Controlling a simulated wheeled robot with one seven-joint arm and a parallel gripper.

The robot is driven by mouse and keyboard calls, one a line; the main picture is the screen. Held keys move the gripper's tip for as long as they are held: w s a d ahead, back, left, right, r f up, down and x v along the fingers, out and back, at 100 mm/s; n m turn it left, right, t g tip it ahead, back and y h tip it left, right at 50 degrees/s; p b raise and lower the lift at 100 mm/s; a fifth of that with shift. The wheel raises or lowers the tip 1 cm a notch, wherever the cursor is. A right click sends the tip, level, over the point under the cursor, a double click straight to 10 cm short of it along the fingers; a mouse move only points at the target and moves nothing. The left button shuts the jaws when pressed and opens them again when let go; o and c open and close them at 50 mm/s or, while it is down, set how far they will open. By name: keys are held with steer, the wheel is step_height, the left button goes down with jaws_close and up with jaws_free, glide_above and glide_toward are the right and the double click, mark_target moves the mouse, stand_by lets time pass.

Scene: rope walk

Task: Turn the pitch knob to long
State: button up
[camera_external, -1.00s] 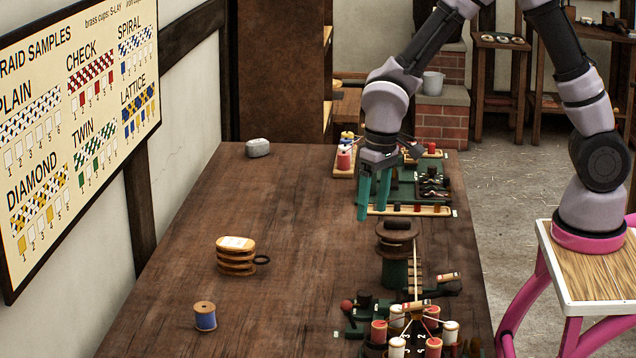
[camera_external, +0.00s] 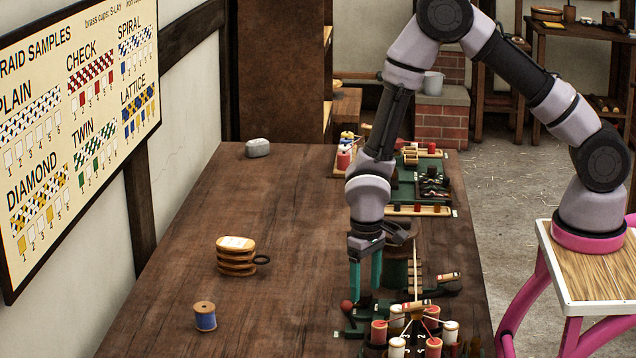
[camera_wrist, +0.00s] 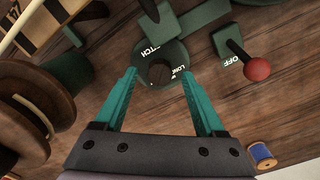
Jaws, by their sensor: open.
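The pitch knob (camera_wrist: 160,72) is a dark round knob on a green dial plate. White lettering around it reads PITCH at the upper left and LONG at the right; which mark it points to I cannot tell. My gripper (camera_wrist: 160,76) is open, with one teal finger on either side of the knob in the wrist view. Whether the fingers touch it I cannot tell. In the external view my gripper (camera_external: 365,290) points down over the green machine at the table's near right, and its fingers largely hide the knob.
A lever with a red ball (camera_wrist: 257,69) stands just right of the knob, by an OFF label. A big brown reel (camera_wrist: 40,100) is to the left. Several bobbins (camera_external: 397,347) stand on the machine's near side. A blue spool (camera_external: 205,316) and open tabletop lie left.

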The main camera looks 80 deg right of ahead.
steer(key=shift+f, duration=0.65)
jaws_close()
steer(key=shift+n, duration=0.3)
steer(key=n, duration=0.3)
steer(key=shift+n, duration=2.5)
